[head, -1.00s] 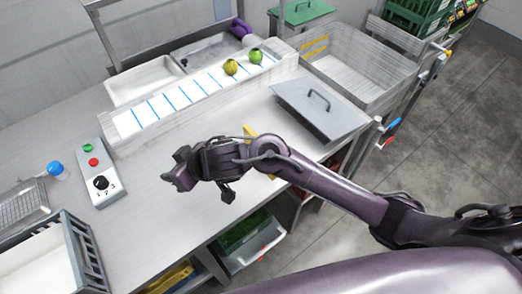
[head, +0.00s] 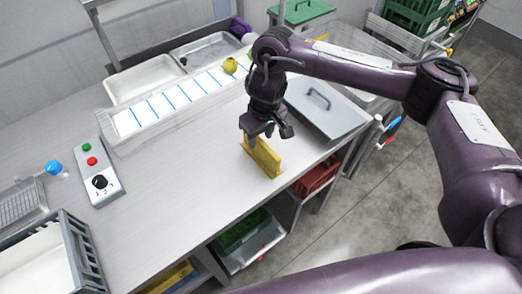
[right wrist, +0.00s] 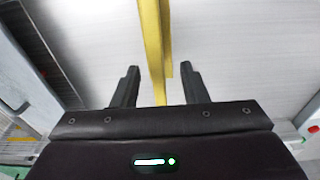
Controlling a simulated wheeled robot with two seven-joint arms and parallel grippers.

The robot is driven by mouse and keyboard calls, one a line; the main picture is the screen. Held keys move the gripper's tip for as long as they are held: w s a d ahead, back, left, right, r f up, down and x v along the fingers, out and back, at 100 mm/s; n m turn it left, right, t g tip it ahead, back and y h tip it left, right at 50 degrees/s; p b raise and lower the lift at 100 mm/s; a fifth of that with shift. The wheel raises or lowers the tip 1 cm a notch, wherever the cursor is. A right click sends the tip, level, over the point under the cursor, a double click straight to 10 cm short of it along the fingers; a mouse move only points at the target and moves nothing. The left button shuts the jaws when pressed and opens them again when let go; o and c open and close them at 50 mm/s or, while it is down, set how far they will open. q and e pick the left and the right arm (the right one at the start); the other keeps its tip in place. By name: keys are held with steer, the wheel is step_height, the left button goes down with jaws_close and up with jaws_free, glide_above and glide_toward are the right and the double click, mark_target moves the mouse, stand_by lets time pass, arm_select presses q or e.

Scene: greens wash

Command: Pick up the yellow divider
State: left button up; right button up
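The yellow divider (head: 264,158) stands on the steel counter, right of its middle and near the front edge. It is a narrow upright plate. My right gripper (head: 268,131) points down just over the divider's far end. In the right wrist view the divider (right wrist: 153,45) runs between the two spread fingers (right wrist: 158,85), with a gap on each side. The right gripper is open and not touching it, as far as I can see. My left gripper is not in view.
A grey lid with a handle (head: 318,102) lies right of the divider. A white conveyor with blue lines (head: 170,103) runs behind, with a yellow-green ball (head: 230,66) on it. A button box (head: 98,172) stands left. The counter's middle is clear.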

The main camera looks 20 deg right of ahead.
mark_target(261, 141)
steer(key=f, duration=0.3)
steer(key=f+b, duration=0.1)
steer(key=f, duration=0.1)
steer(key=shift+w+d, duration=0.1)
steer(key=shift+w, duration=0.25)
steer(key=shift+c, duration=0.3)
jaws_close()
